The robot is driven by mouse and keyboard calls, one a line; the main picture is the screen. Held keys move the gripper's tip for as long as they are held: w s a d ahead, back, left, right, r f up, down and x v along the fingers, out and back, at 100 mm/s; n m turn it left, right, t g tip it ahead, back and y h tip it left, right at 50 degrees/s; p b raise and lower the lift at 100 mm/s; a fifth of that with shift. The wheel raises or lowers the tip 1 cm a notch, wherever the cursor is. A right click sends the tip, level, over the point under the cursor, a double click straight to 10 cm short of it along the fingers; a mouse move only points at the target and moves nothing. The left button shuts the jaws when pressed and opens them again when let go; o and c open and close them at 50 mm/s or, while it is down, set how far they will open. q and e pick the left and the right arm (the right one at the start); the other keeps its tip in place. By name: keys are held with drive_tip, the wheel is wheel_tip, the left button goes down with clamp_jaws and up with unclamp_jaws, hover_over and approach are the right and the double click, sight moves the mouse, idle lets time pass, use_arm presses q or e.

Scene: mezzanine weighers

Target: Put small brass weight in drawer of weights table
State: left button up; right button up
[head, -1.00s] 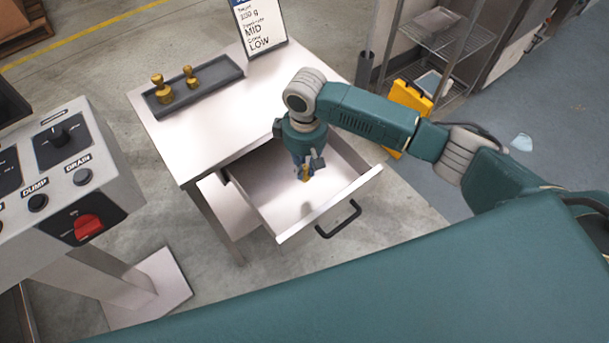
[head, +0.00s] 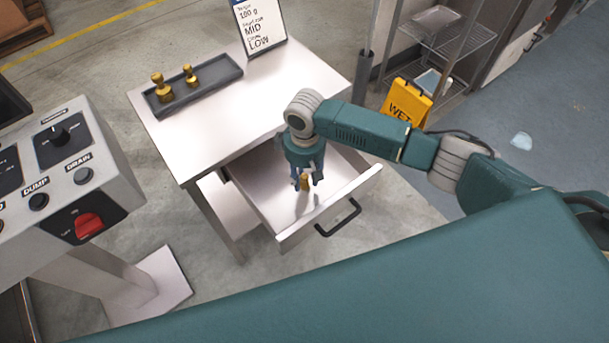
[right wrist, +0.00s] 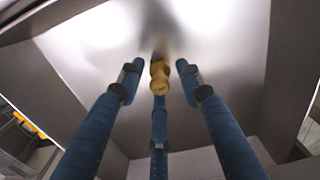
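The small brass weight (head: 304,183) is inside the open drawer (head: 272,198) of the weights table (head: 285,80) and seems to stand on its floor. My right gripper (head: 308,182) points down into the drawer around the weight. In the right wrist view the weight (right wrist: 160,76) is between the blue fingers, with clear gaps to the left and right fingertips, so the gripper is open. Whether the third finger touches it I cannot tell. My left gripper is not in view.
A dark tray (head: 212,88) on the table holds two other brass weights (head: 161,90). A sign (head: 262,25) stands at the table's back. A control panel (head: 60,165) is at left. A yellow wet-floor sign (head: 405,102) and a wire rack (head: 465,40) stand beyond the table.

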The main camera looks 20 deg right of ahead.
sight(305, 176)
wheel_tip(305, 176, up, 12)
drive_tip(key=shift+r+b, duration=0.15)
drive_tip(key=shift+b, duration=0.2)
idle(0.4)
drive_tip(key=shift+s, duration=0.1)
